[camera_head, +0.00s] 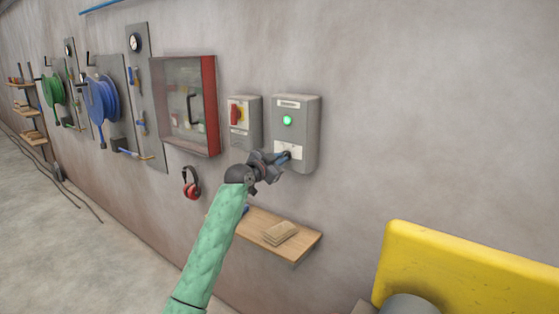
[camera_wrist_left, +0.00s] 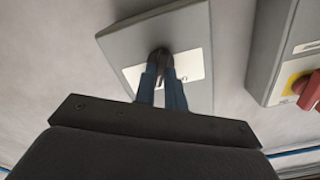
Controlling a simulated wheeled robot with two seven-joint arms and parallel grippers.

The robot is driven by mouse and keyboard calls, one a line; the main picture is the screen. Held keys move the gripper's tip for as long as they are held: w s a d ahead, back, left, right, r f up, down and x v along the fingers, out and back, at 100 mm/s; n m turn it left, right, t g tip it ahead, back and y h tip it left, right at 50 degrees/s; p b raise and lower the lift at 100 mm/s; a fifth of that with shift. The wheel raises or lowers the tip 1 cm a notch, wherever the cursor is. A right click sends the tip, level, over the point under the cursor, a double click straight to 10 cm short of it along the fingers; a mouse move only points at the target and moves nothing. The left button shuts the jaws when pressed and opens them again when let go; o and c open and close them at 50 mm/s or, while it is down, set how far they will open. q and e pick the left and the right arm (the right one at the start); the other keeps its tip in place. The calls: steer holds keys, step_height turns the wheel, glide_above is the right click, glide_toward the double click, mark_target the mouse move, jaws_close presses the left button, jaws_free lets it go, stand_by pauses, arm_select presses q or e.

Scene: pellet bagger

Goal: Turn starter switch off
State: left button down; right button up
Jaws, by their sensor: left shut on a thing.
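The starter box (camera_head: 309,128) is a grey wall box with a lit green lamp (camera_head: 287,120) and a white label plate low on its front. My left gripper (camera_head: 287,156) is at that plate. In the left wrist view the box (camera_wrist_left: 120,43) fills the upper middle, and my left gripper (camera_wrist_left: 161,62) is shut on a small dark switch knob (camera_wrist_left: 160,54) at the plate. The fingers hide most of the knob and part of the lettering, so its setting cannot be read. My right gripper is not in view.
A grey box with a red rotary handle (camera_head: 236,114) is mounted just left. A red-sided clear-front cabinet (camera_head: 186,106) hangs farther left, with red ear defenders (camera_head: 190,183) below. A wooden shelf (camera_head: 301,243) is underneath. A yellow panel (camera_head: 470,268) stands at lower right.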

arm_select(q)
steer(key=shift+n, duration=0.4)
steer(key=shift+a+r+n+p, duration=0.1)
steer(key=shift+n+p, duration=0.65)
steer(key=shift+n, duration=2.1)
steer(key=shift+a+n+p, duration=0.1)
steer(key=shift+n+p, duration=0.65)
steer(key=shift+n, duration=2.1)
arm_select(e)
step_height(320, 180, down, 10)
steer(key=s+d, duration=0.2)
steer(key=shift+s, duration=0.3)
arm_select(q)
steer(key=c, duration=1.5)
jaws_free()
steer(key=shift+w, duration=0.1)
steer(key=shift+o, duration=0.2)
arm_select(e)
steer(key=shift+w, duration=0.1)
